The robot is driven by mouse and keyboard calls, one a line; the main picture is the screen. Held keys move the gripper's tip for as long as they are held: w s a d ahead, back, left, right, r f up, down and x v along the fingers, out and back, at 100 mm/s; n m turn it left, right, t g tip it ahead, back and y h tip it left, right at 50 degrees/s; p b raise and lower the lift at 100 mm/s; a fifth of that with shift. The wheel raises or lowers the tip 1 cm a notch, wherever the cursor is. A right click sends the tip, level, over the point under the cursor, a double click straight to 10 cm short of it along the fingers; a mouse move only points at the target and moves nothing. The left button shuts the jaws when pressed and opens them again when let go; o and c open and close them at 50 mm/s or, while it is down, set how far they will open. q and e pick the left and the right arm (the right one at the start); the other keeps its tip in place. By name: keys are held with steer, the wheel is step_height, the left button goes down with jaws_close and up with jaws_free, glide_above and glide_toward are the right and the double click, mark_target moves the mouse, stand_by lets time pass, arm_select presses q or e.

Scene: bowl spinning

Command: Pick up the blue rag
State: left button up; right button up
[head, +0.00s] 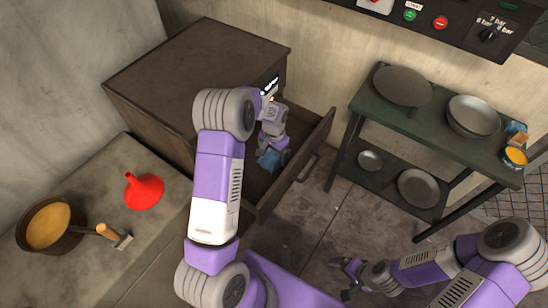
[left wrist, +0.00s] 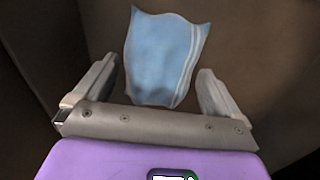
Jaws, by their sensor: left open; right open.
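The blue rag (head: 268,160) lies inside the open drawer (head: 318,150) of the brown cabinet. In the left wrist view the light-blue rag (left wrist: 163,58) with pale stripes on its right side lies ahead of and partly between the open fingers. My left gripper (left wrist: 158,88) is open, reaches down into the drawer, and holds nothing. Its fingertips are mostly hidden by the arm in the head view. My right gripper (head: 345,278) is open and empty above the floor, at the lower middle right.
The drawer walls stand close around my left gripper. A dark green shelf table (head: 366,106) with several pans stands to the right. A counter at left holds a pot (head: 70,238), a red funnel (head: 144,191) and a brush (head: 115,235). Floor between is clear.

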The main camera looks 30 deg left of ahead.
mark_target(274, 154)
arm_select(q)
steer(key=shift+f, duration=0.45)
steer(key=shift+r, duration=0.1)
steer(key=c, duration=1.1)
steer(key=shift+o, duration=0.2)
step_height(274, 154, up, 10)
steer(key=p, duration=0.2)
steer(key=shift+p, duration=0.3)
